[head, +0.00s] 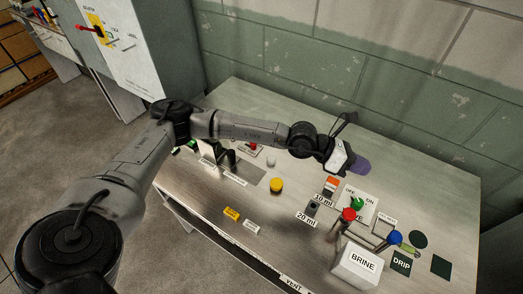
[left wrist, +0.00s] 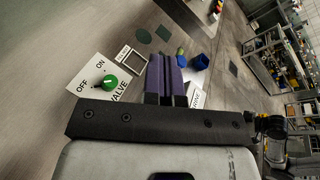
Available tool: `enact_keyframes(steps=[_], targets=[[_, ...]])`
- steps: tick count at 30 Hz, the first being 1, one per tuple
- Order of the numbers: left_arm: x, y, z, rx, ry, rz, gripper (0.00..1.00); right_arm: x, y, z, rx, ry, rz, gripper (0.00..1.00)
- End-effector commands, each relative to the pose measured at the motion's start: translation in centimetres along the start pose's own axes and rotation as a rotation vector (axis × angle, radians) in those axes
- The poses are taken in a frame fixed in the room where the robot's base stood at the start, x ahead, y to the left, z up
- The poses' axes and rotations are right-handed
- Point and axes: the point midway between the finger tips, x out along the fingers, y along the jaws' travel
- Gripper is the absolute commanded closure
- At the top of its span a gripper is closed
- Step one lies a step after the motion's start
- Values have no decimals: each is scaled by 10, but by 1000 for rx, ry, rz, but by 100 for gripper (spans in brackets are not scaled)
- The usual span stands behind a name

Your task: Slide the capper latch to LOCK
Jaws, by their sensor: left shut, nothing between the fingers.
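I cannot pick out the capper latch or a LOCK mark for certain in either view. A small plate with a red part (head: 253,147) lies on the table behind my left forearm and is partly hidden; its lettering is too small to read. My left gripper (head: 360,166) has purple fingers and hangs above the table's right half, near the valve plate. In the left wrist view the fingers (left wrist: 166,78) are together with nothing between them. My right gripper is not in view.
The metal table (head: 205,215) holds a yellow button (head: 276,185), a green valve knob (head: 357,204), a red knob (head: 348,214), a blue knob (head: 395,237) and a white BRINE box (head: 359,264). A green wall stands behind. The table's front-left is mostly clear.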

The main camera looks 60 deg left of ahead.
Motion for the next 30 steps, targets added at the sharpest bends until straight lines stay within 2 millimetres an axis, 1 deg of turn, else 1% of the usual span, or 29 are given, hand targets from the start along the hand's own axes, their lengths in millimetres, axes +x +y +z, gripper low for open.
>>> enact_keyframes(steps=[1, 4, 6, 9, 11, 12, 14, 18, 21, 27, 30], targets=[[-1, 12, -20, 35, 98, 37, 100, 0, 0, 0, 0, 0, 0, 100], [-7, 35, -57, 103, 290, 112, 100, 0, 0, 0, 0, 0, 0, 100], [-15, 52, -79, 144, 421, 170, 100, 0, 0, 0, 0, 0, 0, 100], [-32, 75, -104, 194, 596, 260, 100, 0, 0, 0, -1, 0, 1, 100], [-44, 88, -116, 218, 697, 317, 100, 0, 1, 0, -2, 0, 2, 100], [-54, 97, -122, 232, 762, 358, 100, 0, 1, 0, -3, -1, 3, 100], [-68, 110, -129, 249, 856, 421, 100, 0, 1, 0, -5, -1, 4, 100], [-106, 132, -140, 272, 1073, 572, 100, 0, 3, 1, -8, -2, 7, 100], [-134, 141, -144, 275, 1216, 678, 100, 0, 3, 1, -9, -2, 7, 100], [-180, 145, -144, 246, 1447, 845, 100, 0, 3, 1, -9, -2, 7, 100], [-196, 142, -143, 220, 1532, 896, 100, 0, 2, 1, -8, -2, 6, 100]])
